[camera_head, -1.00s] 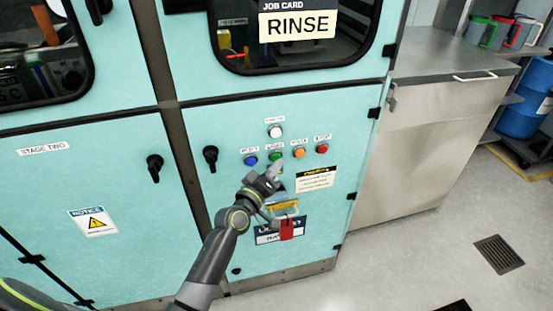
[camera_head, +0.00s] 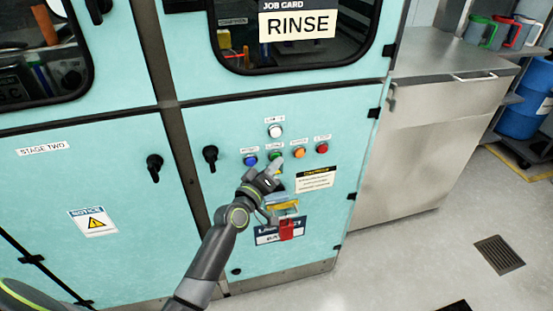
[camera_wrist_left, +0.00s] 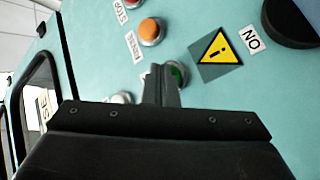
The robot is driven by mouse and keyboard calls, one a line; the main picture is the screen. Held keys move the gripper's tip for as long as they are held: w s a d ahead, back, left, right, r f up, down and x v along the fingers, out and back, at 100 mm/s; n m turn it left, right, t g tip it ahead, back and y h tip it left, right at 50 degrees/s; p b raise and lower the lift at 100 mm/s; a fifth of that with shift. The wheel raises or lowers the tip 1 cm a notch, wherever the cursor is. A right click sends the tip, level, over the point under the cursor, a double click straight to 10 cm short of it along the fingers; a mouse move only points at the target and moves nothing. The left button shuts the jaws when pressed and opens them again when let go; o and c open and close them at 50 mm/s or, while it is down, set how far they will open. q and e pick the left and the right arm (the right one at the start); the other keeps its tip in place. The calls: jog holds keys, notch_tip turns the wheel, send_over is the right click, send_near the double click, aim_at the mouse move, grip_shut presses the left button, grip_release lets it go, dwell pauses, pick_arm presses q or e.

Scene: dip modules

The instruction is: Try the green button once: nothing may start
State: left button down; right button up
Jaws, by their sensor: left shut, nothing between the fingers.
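The green button (camera_head: 275,156) sits in a row on the teal cabinet front, between a blue button (camera_head: 250,160) and an orange button (camera_head: 298,153), with a red button (camera_head: 322,149) at the right end. My left gripper (camera_head: 278,165) is shut and empty, its fingertips just below the green button. In the left wrist view the shut fingers (camera_wrist_left: 161,82) partly cover the green button (camera_wrist_left: 178,74); I cannot tell whether they touch it. A white lamp (camera_head: 275,131) is above the row; I cannot tell if it is lit. My right gripper is out of view.
Below the buttons are a yellow piece (camera_head: 284,205) and a red tag (camera_head: 286,230) over a dark-edged sign, close to my wrist. A black knob (camera_head: 210,154) is to the left. A caution label (camera_head: 316,179) is at right. Floor and steel counter (camera_head: 440,70) lie further right.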

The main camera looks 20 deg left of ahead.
pick_arm(q)
jog(key=shift+s+d, duration=0.4)
jog(key=shift+s, duration=0.25)
jog(key=s+d, duration=0.1)
jog(key=s, duration=0.1)
jog(key=s+d, duration=0.2)
jog(key=shift+s, duration=0.1)
dwell(0.4)
jog(key=shift+a, duration=0.1)
dwell(0.5)
